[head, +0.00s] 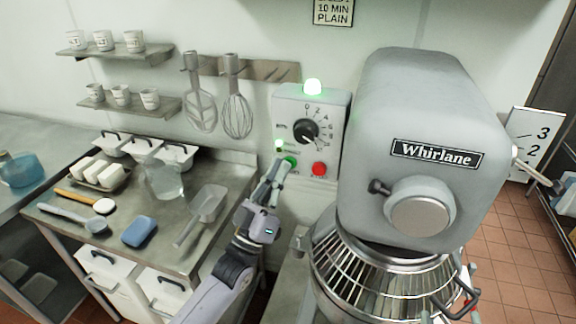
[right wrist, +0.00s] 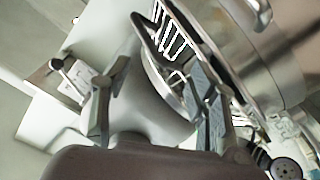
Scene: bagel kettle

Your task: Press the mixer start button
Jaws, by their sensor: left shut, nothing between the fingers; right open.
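The mixer (head: 420,130) is a large grey machine labelled Whirlane. Its control box (head: 335,110) carries a black dial (head: 305,132), a green button (head: 289,161) and a red button (head: 319,169). A green lamp (head: 313,87) glows on top of the box, and a small green light shows above the green button. My left gripper (head: 281,168) is shut and empty, its tips at the green button and partly covering it. I cannot tell whether they touch. My right gripper (right wrist: 160,80) is open and empty in the right wrist view, near the mixer's bowl (right wrist: 245,55).
A wire guard (head: 375,275) rings the mixer bowl below the head. At left, a steel table (head: 120,215) holds a clear jug (head: 164,180), a metal scoop (head: 205,208), a blue sponge (head: 139,231) and white bins. Whisks (head: 237,115) hang on the wall behind.

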